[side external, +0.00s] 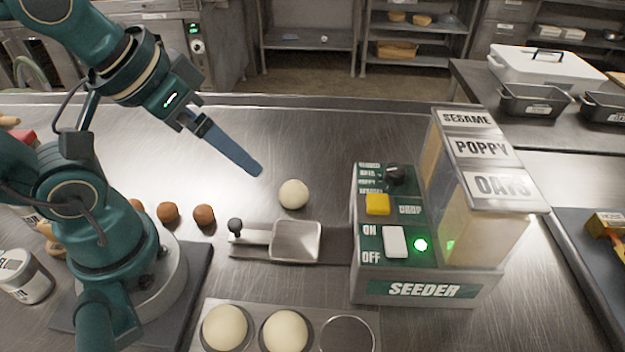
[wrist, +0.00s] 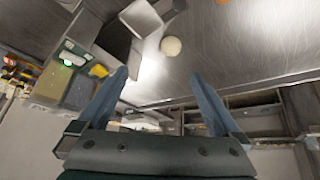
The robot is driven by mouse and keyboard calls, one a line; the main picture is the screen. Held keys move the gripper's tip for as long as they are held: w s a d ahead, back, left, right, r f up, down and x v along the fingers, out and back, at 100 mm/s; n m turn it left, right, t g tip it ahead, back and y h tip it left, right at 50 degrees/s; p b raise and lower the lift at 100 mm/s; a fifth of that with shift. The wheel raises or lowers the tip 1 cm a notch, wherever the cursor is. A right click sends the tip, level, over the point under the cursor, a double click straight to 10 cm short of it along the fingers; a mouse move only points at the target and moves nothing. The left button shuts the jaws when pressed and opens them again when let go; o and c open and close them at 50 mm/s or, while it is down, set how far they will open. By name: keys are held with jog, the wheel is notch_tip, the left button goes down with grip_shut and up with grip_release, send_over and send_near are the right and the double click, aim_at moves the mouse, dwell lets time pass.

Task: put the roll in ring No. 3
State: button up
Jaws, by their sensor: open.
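A pale round roll (side external: 293,194) lies alone on the steel bench; it also shows in the wrist view (wrist: 171,46), ahead of the fingers. My gripper (side external: 259,171) is open and empty, up and to the left of the roll in the side view, apart from it. Both blue fingers show spread in the wrist view (wrist: 160,78). A metal ring plate (side external: 251,306) at the bottom edge has three rings in a row. Pale rolls fill the left ring (side external: 224,328) and the middle ring (side external: 285,331). The right ring (side external: 347,322) is empty and cut by the frame edge. No ring numbers are readable.
A seeder (side external: 433,290) with a lit green lamp and hoppers marked sesame, poppy and oats stands right. A shallow metal pan (side external: 296,241) with a knobbed slide lies between roll and ring plate. Brown balls (side external: 204,214) sit near my base. The bench behind the roll is clear.

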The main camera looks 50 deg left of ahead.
jog(key=w+n, duration=0.3)
jog(key=w, duration=0.2)
jog(key=n+g, duration=0.3)
send_over(293, 185)
jog(key=shift+y, duration=0.4)
jog(key=f, duration=0.8)
jog(key=shift+w+d, duration=0.1)
jog(key=shift+d, duration=0.2)
jog(key=shift+g, duration=0.8)
jog(key=f, duration=0.4)
jog(key=shift+s+a, duration=0.2)
jog(key=shift+s, duration=0.05)
jog(key=shift+s+f, duration=0.1)
jog(key=shift+f, duration=0.6)
jog(key=shift+w+a+f, duration=0.1)
jog(key=shift+w+f, duration=0.05)
jog(key=shift+f, duration=0.9)
jog(key=shift+w+a+f, duration=0.1)
jog(key=shift+f, duration=0.95)
jog(key=c, duration=1.5)
jog(key=shift+r, duration=0.1)
